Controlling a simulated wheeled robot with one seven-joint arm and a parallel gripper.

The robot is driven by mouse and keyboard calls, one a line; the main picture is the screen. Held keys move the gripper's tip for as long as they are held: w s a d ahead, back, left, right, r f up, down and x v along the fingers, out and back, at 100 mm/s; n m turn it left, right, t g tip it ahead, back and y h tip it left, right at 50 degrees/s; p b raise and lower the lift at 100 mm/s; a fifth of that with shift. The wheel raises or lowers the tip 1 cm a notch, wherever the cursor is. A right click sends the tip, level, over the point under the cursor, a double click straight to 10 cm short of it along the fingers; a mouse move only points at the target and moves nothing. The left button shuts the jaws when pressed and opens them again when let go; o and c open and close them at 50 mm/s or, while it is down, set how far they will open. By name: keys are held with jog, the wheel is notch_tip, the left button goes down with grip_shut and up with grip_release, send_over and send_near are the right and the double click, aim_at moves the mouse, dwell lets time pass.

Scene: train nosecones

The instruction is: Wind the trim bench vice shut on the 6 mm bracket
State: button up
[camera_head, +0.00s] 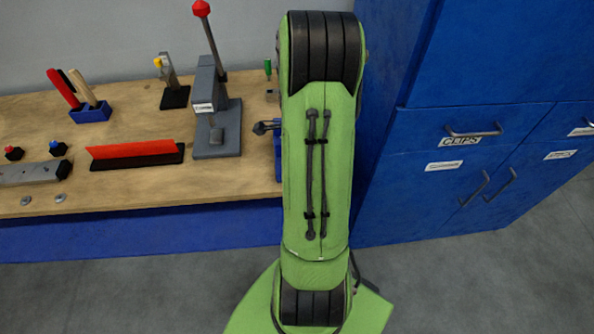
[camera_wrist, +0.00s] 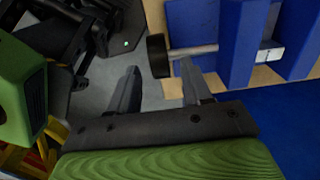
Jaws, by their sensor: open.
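The blue bench vice (camera_wrist: 236,40) shows in the wrist view, with two blue blocks, a grey screw bar (camera_wrist: 195,50) and a dark round knob (camera_wrist: 157,52) at the bar's left end. In the head view my arm hides most of the vice; a blue edge (camera_head: 278,160) and a dark knob (camera_head: 260,128) show beside it. My gripper (camera_wrist: 159,69) is open, with its fingertips to either side of the knob's near end; I cannot tell whether they touch it. A pale piece (camera_wrist: 270,50) shows between the blue blocks; I cannot tell whether it is the bracket.
The wooden bench (camera_head: 240,185) also holds a grey lever press (camera_head: 217,125), a red strip on a black base (camera_head: 135,152) and a blue tool holder (camera_head: 91,112). Blue cabinets (camera_head: 480,130) stand to the right of my arm. Grey floor lies in front.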

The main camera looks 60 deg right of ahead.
notch_tip(320, 180, down, 4)
jog(key=shift+r, duration=0.1)
grip_shut()
jog(key=shift+s, duration=0.1)
dwell(0.4)
